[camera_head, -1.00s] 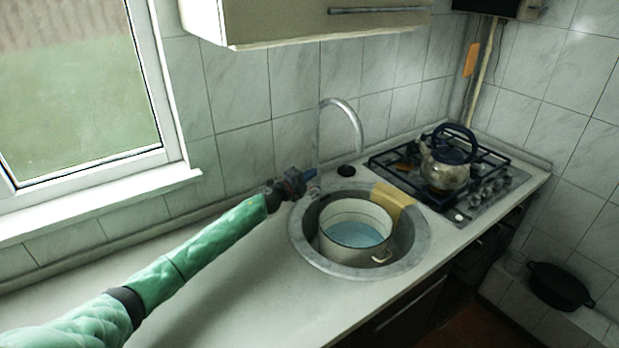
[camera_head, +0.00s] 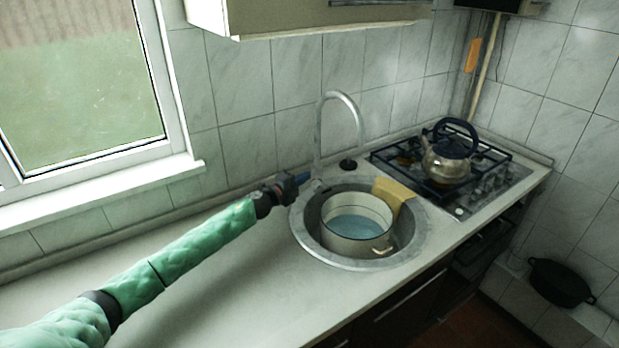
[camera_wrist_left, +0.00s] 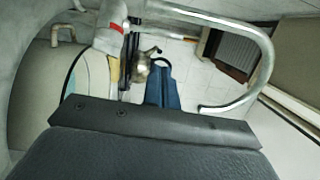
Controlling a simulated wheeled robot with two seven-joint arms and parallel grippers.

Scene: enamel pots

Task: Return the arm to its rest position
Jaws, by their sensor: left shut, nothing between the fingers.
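My left arm in its green sleeve reaches in from the left of the head view. My left gripper (camera_head: 303,178) is at the sink's left rim, beside the base of the faucet (camera_head: 341,97). Its blue fingers are together, with nothing held; they also show in the left wrist view (camera_wrist_left: 162,90), where the faucet spout (camera_wrist_left: 262,60) arcs to their right. A pale pot (camera_head: 357,228) with bluish water stands in the round sink (camera_head: 300,228), apart from the gripper. My right gripper is not in view.
A yellow cloth or board (camera_head: 394,192) lies on the sink's right rim. A kettle (camera_head: 447,158) stands on the stove (camera_head: 497,177). A dark pan (camera_head: 560,284) is low at the right. The counter (camera_head: 250,290) left of the sink is clear.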

